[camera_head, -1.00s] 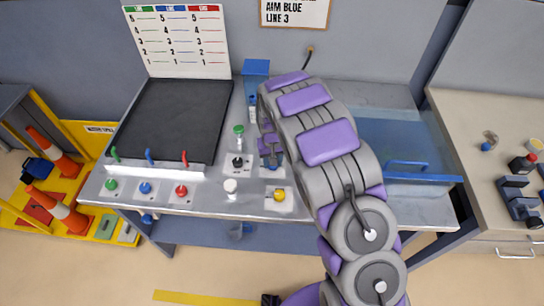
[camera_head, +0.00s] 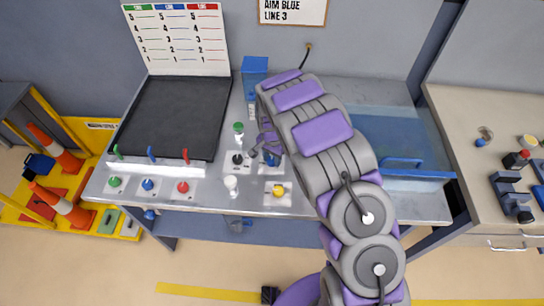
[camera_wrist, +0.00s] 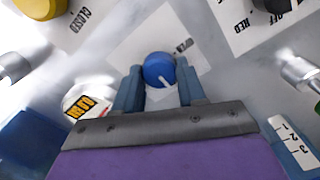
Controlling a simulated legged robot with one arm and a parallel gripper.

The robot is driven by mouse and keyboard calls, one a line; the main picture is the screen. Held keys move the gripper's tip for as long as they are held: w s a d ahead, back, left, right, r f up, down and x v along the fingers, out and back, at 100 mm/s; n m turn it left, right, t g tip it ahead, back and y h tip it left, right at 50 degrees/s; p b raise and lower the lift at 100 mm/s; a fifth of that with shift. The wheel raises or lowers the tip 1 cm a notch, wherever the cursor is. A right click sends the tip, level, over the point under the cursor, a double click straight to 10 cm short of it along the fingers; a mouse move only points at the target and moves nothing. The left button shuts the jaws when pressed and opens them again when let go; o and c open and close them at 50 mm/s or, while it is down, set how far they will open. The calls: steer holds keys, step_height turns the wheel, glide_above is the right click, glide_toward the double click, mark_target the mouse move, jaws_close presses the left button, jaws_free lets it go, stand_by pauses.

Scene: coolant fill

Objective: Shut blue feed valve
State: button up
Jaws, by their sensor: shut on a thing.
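A round blue knob (camera_wrist: 158,70) with a white pointer line sits on a white plate in the wrist view. The plate carries the word OPEN to the right of the knob. The white pointer slants toward the lower right, away from that word. My gripper (camera_wrist: 160,75) has one finger on each side of the blue knob and is shut on it. In the head view my gripper (camera_head: 264,153) is low over the bench, and only a little of the blue knob (camera_head: 273,159) shows beside it.
A yellow knob (camera_head: 278,190), a black knob (camera_head: 237,159), a green-capped part (camera_head: 238,128) and a white-capped part (camera_head: 231,183) stand close by. Green, blue (camera_head: 147,184) and red knobs line the front left. A blue-handled clear cover (camera_head: 400,145) is at right.

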mark_target(271, 159)
steer(key=shift+m, duration=0.3)
stand_by(0.4)
steer(key=o, duration=1)
steer(key=shift+a, duration=0.1)
steer(key=shift+o, duration=0.2)
step_height(271, 159, up, 17)
steer(key=p, duration=0.1)
steer(key=shift+r+p, duration=0.15)
steer(key=shift+p, duration=0.2)
steer(key=shift+w, duration=0.1)
